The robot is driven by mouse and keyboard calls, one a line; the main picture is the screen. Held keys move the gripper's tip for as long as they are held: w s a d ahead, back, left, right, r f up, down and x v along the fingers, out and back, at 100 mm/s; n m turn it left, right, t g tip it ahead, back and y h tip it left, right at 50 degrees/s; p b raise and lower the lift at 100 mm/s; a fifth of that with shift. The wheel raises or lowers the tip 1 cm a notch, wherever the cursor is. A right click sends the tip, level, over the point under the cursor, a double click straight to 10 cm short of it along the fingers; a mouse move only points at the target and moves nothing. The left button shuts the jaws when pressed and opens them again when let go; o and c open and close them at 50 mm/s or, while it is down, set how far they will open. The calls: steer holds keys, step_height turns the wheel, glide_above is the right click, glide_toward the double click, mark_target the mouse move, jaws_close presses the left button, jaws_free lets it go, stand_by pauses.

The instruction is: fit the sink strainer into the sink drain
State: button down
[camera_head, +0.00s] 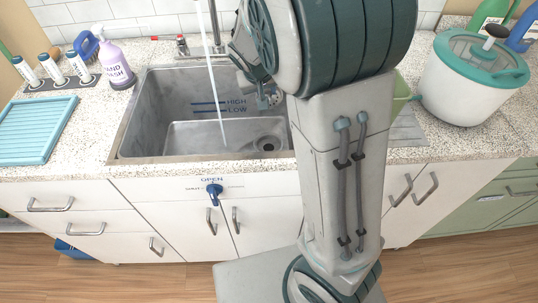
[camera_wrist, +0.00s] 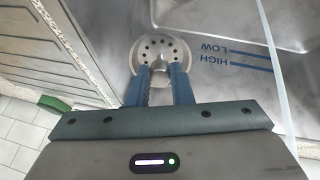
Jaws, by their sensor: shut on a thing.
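The sink strainer (camera_wrist: 152,48) is a round steel disc with a ring of small holes, seen in the wrist view. My gripper (camera_wrist: 160,73) has its two blue fingers shut on the strainer's middle, probably on its knob. In the head view my gripper (camera_head: 268,98) is over the back right of the sink, partly hidden by my arm; the strainer is not clear there. The sink drain (camera_head: 267,143) is a dark round opening in the sink floor, nearer to me than the gripper.
A water stream (camera_head: 216,95) falls from the faucet into the steel sink (camera_head: 160,110), left of the drain. A soap bottle (camera_head: 114,62) and a blue-green rack (camera_head: 36,130) stand on the left counter. A white bucket (camera_head: 465,90) stands on the right.

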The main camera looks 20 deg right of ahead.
step_height(320, 180, down, 20)
steer(key=b, duration=1)
steer(key=shift+f, duration=0.1)
steer(key=shift+f+b, duration=0.15)
steer(key=shift+b, duration=0.3)
steer(key=c, duration=1.3)
jaws_free()
